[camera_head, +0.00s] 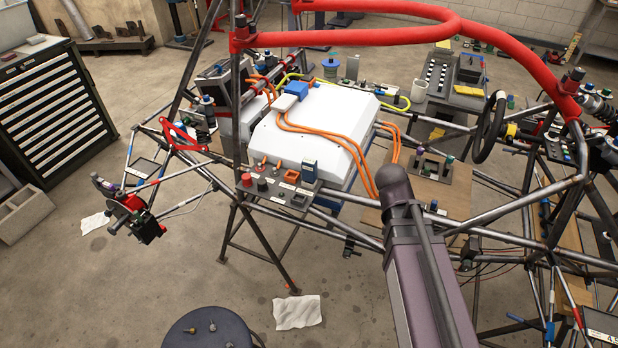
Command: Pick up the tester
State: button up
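The grey panel (270,190) also carries a red knob (247,180) and several dark fittings. My purple-grey arm link with a dark rounded end (395,185) rises from the bottom right, to the right of the panel and apart from the blue device. My gripper does not show.
Steel chassis tubes (470,225) and red padded bars (360,37) surround the white battery box (310,130) with orange cables. A dark round stool (210,330) stands in front. A tool cabinet (55,110) stands at left. The floor at lower left is mostly clear.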

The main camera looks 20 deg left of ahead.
jog(key=w+a+r+t+b, duration=0.1)
jog(key=a+t+b, duration=0.15)
jog(key=a, duration=0.55)
jog(key=w+a+t+b, duration=0.1)
jog(key=a+t, duration=0.2)
jog(key=a, duration=0.4)
jog(key=t+y+b, duration=0.2)
jog(key=t+y, duration=0.1)
jog(key=t, duration=0.2)
send_near(308, 165)
jog(key=v, duration=0.2)
jog(key=shift+a+r+n+g, duration=0.25)
jog(key=shift+a+n, duration=0.05)
jog(key=shift+a, duration=0.1)
jog(key=b+x, duration=0.3)
jog(key=x, duration=0.4)
jog(key=shift+w+d+f, duration=0.1)
jog(key=shift+w+f, duration=0.15)
jog(key=shift+w, duration=0.1)
jog(key=shift+w+d, duration=0.1)
jog(key=shift+w, duration=0.3)
jog(key=shift+w+f, duration=0.1)
jog(key=shift+b+x, duration=0.95)
jog(key=shift+x, duration=1.55)
jog(key=shift+d, duration=0.2)
